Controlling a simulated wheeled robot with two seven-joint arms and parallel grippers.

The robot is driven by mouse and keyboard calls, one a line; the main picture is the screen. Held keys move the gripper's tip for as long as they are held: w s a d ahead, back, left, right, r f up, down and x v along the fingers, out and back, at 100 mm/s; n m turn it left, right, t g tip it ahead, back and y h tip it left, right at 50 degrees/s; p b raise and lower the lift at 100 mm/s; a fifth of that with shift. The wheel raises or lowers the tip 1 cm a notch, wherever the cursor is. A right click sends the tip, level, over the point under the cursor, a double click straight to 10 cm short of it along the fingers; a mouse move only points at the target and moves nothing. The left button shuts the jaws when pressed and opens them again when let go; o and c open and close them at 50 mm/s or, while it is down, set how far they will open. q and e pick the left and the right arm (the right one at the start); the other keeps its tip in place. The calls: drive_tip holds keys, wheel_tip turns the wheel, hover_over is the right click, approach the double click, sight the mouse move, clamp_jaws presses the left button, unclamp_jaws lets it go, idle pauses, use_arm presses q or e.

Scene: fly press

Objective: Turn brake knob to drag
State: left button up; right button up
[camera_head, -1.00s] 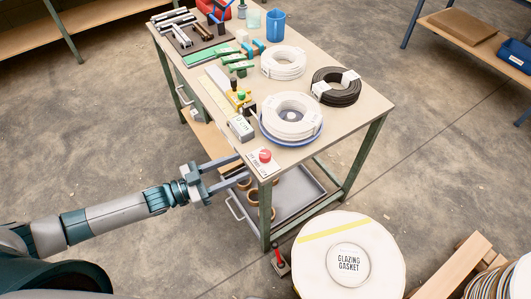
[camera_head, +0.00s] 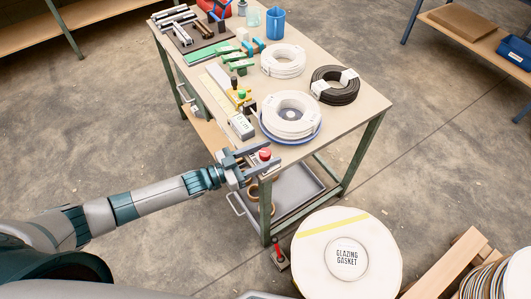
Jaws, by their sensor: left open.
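The red knob (camera_head: 265,155) stands at the near corner of the workbench top. Its white label plate is mostly covered by my gripper, and I cannot read it. My left gripper (camera_head: 267,158) is open, with one finger on the far side of the red knob and one on the near side. I cannot tell whether the fingers touch it. My right gripper is not in view.
A white coil on a blue-rimmed turntable (camera_head: 314,135) sits close behind the knob. A small grey box (camera_head: 241,126) stands to its left. A large gasket reel (camera_head: 349,258) and a red lever (camera_head: 278,250) are on the floor below.

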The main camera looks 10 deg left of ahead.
use_arm(q)
drive_tip(key=c, duration=1.1)
drive_tip(key=shift+o, duration=0.2)
drive_tip(key=shift+r, duration=0.1)
drive_tip(key=shift+s+n+t+y+p, duration=0.1)
drive_tip(key=shift+n+t+y+p, duration=1)
drive_tip(key=shift+t+y+p, duration=0.1)
drive_tip(key=n+t+y+p, duration=0.1)
drive_tip(key=n+t+y, duration=0.1)
drive_tip(key=y, duration=0.1)
drive_tip(key=shift+n+p, duration=0.3)
drive_tip(key=shift+p, duration=0.1)
drive_tip(key=n+t+y, duration=0.1)
drive_tip(key=y, duration=0.1)
drive_tip(key=shift+n+y+p, duration=0.4)
drive_tip(key=shift+n+t+y, duration=0.5)
drive_tip(key=shift+n+y, duration=0.5)
drive_tip(key=shift+y, duration=0.6)
drive_tip(key=shift+a+y, duration=0.1)
drive_tip(key=shift+y, duration=0.3)
